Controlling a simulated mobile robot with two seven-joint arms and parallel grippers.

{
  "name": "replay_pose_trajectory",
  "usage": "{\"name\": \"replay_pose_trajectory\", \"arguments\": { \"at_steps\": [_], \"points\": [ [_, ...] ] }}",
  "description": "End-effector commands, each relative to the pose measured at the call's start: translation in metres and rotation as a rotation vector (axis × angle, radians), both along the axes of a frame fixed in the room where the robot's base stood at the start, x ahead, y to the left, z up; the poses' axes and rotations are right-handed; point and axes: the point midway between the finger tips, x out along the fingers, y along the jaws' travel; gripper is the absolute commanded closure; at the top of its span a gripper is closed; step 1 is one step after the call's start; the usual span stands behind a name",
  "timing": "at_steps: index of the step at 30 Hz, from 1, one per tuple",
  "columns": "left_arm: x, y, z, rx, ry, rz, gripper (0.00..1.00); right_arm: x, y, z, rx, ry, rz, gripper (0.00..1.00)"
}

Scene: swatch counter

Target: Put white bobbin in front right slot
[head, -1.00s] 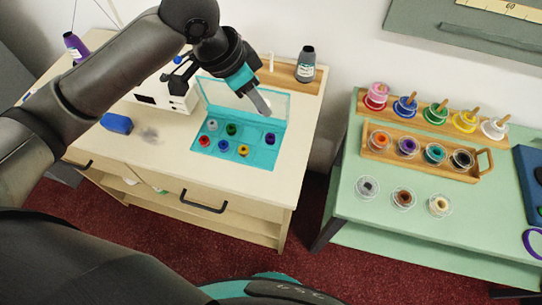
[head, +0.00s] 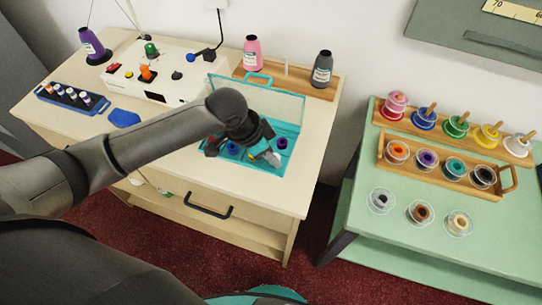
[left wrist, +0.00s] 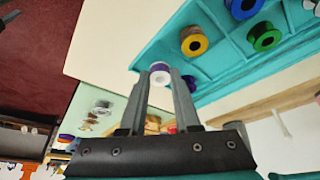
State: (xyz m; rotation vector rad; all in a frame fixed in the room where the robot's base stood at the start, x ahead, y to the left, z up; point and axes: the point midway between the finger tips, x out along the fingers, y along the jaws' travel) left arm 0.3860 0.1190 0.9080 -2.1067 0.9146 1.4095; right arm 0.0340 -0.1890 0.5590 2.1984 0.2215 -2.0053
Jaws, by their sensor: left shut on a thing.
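The teal bobbin case (head: 205,166) lies open on the wooden cabinet, its clear lid (head: 285,103) raised at the back. My left gripper (head: 272,158) is low over the case's front right part. In the left wrist view its two fingers (left wrist: 168,90) are shut on a small white bobbin (left wrist: 160,77) with a purplish patch at its top. Whether the bobbin touches the slot floor I cannot tell. The case also holds a blue bobbin (left wrist: 242,5), a yellow bobbin (left wrist: 195,43), a green bobbin (left wrist: 265,37) and a purple bobbin (head: 282,143). My right gripper is out of view.
A green table (head: 345,220) with several spools is at the right, across a gap.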

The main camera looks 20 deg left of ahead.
Motion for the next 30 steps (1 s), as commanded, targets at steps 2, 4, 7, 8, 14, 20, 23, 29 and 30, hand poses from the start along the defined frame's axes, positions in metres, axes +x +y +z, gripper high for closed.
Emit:
{"name": "replay_pose_trajectory", "arguments": {
  "at_steps": [2, 4, 7, 8, 14, 20, 23, 29, 30],
  "points": [
    [0.0, 0.0, -0.008, -0.001, -0.001, 0.0, 1.0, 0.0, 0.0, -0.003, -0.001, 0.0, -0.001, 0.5],
    [0.0, 0.0, -0.007, -0.002, -0.002, -0.001, 1.0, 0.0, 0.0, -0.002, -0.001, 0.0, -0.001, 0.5],
    [0.0, 0.0, -0.006, -0.001, -0.002, -0.001, 1.0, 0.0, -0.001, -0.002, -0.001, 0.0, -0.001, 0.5],
    [0.0, 0.0, -0.006, -0.001, -0.002, -0.001, 1.0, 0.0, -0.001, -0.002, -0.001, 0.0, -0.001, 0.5],
    [0.0, 0.0, -0.009, -0.001, -0.002, -0.001, 0.65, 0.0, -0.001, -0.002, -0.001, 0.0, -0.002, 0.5],
    [0.0, 0.0, -0.009, -0.001, -0.001, 0.0, 0.57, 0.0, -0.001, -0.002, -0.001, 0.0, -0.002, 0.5],
    [0.0, 0.0, -0.009, -0.001, -0.002, -0.001, 0.57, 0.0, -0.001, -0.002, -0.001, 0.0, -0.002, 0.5],
    [-0.002, 0.004, 0.006, 0.001, -0.004, 0.0, 0.57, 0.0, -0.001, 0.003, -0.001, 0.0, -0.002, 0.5],
    [-0.004, 0.006, 0.013, 0.0, -0.003, 0.001, 0.57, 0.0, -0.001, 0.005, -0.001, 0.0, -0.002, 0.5]
  ]
}}
